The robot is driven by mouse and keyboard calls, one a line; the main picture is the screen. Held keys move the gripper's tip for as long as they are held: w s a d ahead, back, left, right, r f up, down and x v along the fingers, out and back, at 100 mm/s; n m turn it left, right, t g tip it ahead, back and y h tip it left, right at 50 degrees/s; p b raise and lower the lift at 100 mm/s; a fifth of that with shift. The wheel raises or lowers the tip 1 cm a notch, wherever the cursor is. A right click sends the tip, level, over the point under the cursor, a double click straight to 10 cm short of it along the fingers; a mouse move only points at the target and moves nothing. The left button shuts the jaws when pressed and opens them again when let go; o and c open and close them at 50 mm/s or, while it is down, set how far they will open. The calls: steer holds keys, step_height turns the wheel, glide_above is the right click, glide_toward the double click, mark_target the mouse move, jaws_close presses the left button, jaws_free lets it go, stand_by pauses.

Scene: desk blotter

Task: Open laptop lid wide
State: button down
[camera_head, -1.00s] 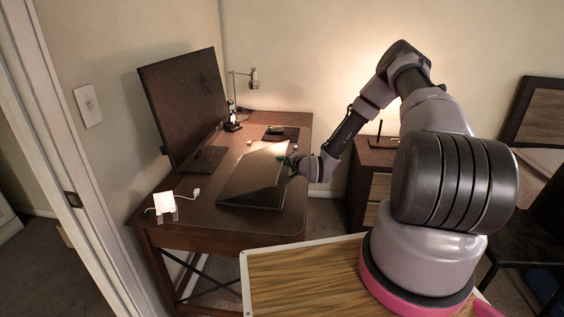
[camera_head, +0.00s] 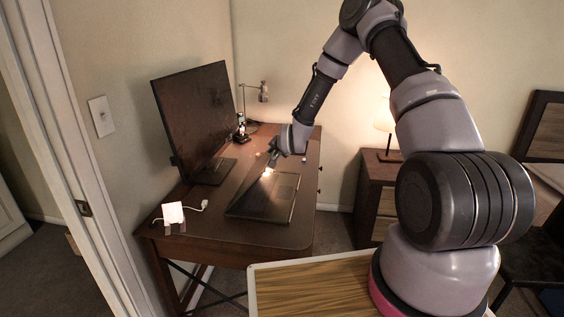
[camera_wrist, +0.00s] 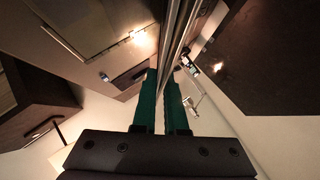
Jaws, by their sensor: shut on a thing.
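The dark laptop lies on the brown desk (camera_head: 205,232), its base (camera_head: 277,203) flat near the desk's right side. Its lid (camera_head: 247,192) is raised and looks nearly edge-on in the head view, so its exact angle is hard to tell. My gripper (camera_head: 270,165) is at the lid's far upper end. In the wrist view, the green fingers of my gripper (camera_wrist: 162,82) are shut on the thin edge of the lid (camera_wrist: 180,38), one finger on each side.
A large monitor (camera_head: 193,118) stands just left of the laptop. A desk lamp (camera_head: 263,92) is behind it. A small white item (camera_head: 173,212) with a plug sits at the front left. A nightstand (camera_head: 376,190) with a lit lamp (camera_head: 384,118) is to the right.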

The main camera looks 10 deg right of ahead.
steer(key=shift+n+g+h, duration=0.4)
steer(key=shift+n+h, duration=0.1)
steer(key=shift+h, duration=0.2)
steer(key=a, duration=0.1)
steer(key=a+r, duration=0.1)
steer(key=w+a+r, duration=0.1)
steer(key=shift+a+r, duration=0.25)
steer(key=shift+a, duration=0.15)
steer(key=w+a+r, duration=0.2)
steer(key=w+a, duration=0.1)
steer(key=a, duration=0.5)
steer(key=shift+r, duration=0.3)
steer(key=c, duration=1.1)
jaws_free()
steer(key=shift+f, duration=0.1)
steer(key=shift+o, duration=0.2)
steer(key=a+v, duration=0.1)
steer(key=v, duration=0.9)
steer(key=shift+s+d+r, duration=0.2)
steer(key=shift+d+r, duration=0.15)
steer(key=shift+d, duration=0.15)
